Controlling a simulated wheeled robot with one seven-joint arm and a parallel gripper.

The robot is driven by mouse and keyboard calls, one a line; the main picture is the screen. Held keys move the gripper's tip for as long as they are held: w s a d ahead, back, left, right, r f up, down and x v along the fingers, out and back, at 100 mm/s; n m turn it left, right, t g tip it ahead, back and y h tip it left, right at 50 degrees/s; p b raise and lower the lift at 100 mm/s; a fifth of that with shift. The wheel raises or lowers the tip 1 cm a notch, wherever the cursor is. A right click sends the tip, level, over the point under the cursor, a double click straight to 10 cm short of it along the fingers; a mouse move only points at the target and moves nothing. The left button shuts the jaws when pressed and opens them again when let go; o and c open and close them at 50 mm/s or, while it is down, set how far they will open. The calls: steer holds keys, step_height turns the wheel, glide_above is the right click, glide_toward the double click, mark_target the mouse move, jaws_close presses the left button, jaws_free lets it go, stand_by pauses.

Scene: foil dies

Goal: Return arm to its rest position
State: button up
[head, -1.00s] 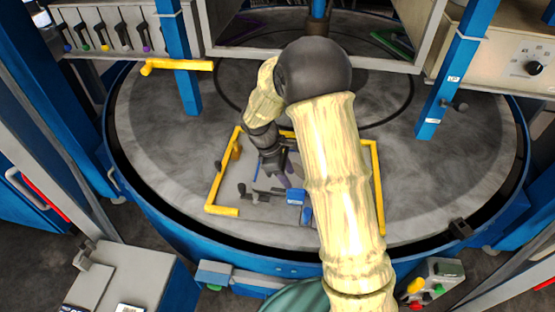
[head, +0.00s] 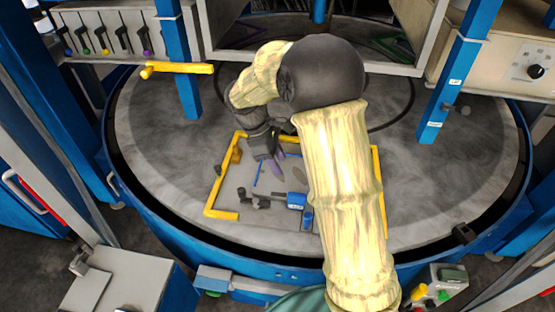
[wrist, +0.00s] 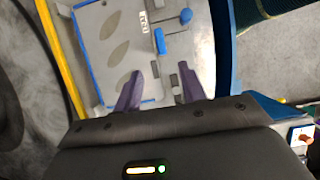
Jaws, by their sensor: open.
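My gripper (head: 267,172) hangs over the far part of the yellow-cornered work area on the round grey table. In the wrist view its two purple fingers (wrist: 158,84) are apart, with nothing held between them. Below them is a pale plate (wrist: 98,50) bearing grey leaf-shaped pieces (wrist: 115,24) and small grey blocks. A blue-headed lever (wrist: 186,16) stands at its far side. In the head view a blue block (head: 296,200) sits near the front of the plate. My arm hides the right part of the plate.
Yellow corner brackets (head: 208,196) frame the work area. A blue rim (head: 180,240) surrounds the round table (head: 160,130). Blue posts (head: 447,90) stand left and right, and a yellow handle (head: 178,68) juts out at the back left. The table's left side is clear.

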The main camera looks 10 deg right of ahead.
steer(key=shift+s, duration=0.1)
stand_by(0.3)
steer(key=s+d+m+t+y, duration=0.2)
steer(key=s+d+m, duration=0.1)
steer(key=s+m, duration=0.4)
steer(key=s+d+m+t+y, duration=0.2)
steer(key=s+d+m, duration=0.1)
steer(key=s+m, duration=0.4)
steer(key=shift+s, duration=1.15)
steer(key=shift+w, duration=0.2)
steer(key=shift+d, duration=0.15)
steer(key=shift+s+d, duration=0.1)
steer(key=shift+s, duration=0.05)
